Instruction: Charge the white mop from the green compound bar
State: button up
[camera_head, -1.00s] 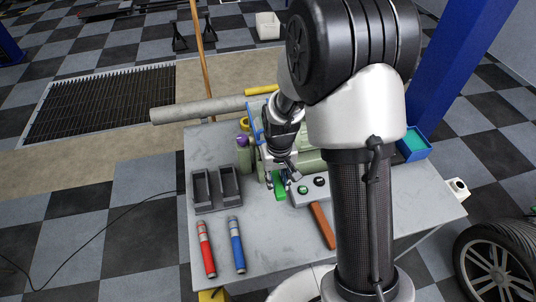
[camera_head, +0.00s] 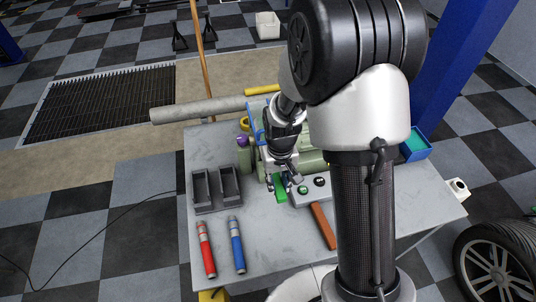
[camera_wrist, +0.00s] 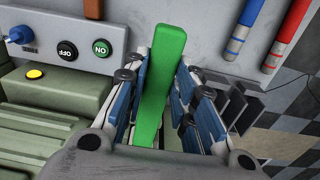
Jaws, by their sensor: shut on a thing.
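The green compound bar (camera_wrist: 160,85) stands between the fingers of my gripper (camera_wrist: 162,68) in the wrist view, and the fingers are shut on it. In the head view the green bar (camera_head: 281,191) shows below my gripper (camera_head: 282,178), just left of the switch box. I cannot tell whether the bar touches the table. A pale green machine body (camera_head: 312,160) stands behind the switch box, and its housing (camera_wrist: 45,120) fills the lower left of the wrist view. No white mop can be made out; my arm hides part of the machine.
The switch box (camera_head: 311,190) has ON and OFF buttons. A brown bar (camera_head: 322,226), red tube (camera_head: 207,250), blue tube (camera_head: 237,246) and dark two-slot tray (camera_head: 216,190) are on the table. A purple-capped bottle (camera_head: 243,155) stands behind.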

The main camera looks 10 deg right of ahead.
jog(key=s, duration=0.6)
jog(key=shift+r, duration=0.45)
jog(key=shift+s, duration=0.15)
dwell(0.3)
